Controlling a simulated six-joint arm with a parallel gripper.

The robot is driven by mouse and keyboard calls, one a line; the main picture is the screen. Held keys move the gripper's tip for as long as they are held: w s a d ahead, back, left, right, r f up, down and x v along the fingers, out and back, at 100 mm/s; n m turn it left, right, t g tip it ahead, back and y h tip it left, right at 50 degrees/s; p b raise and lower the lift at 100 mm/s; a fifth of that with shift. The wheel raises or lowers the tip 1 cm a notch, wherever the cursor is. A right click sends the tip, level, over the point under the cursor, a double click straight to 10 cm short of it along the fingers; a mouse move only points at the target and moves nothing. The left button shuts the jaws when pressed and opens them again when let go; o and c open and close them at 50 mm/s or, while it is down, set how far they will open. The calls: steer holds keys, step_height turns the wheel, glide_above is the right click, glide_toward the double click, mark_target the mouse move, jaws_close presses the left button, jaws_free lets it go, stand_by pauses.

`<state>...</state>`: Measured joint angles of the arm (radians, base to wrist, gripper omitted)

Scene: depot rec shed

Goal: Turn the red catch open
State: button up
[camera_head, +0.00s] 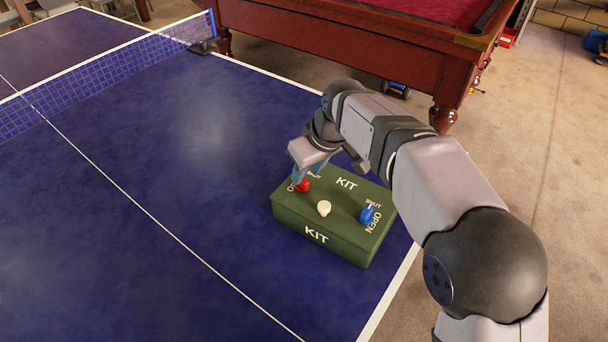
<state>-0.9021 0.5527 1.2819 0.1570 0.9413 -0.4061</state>
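A green box (345,236) marked KIT sits on the blue table near its right edge. The red catch (303,186) is on the box top at its far left corner, with a SHUT label (314,174) beside it and a partly covered label starting with O (290,188) to its left. My gripper (298,178) points down right at the red catch, from above and behind. The fingers hide part of the catch, so which way it points is unclear. I cannot tell whether the fingers touch it or how wide they are.
A blue catch (367,215) with SHUT and OPEN labels is at the box's right, and a cream knob (324,208) is in its middle. A net (110,68) crosses the table (150,220). A red pool table (350,45) stands behind. The table left of the box is clear.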

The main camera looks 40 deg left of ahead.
mark_target(305, 179)
steer(key=shift+x, duration=1.8)
jaws_close()
steer(key=shift+r, duration=0.1)
steer(key=shift+w+n+g+p, duration=0.2)
steer(key=shift+n+g+p, duration=0.2)
steer(key=shift+n+p, duration=0.65)
steer(key=shift+n+g, duration=0.5)
steer(key=shift+n, duration=0.75)
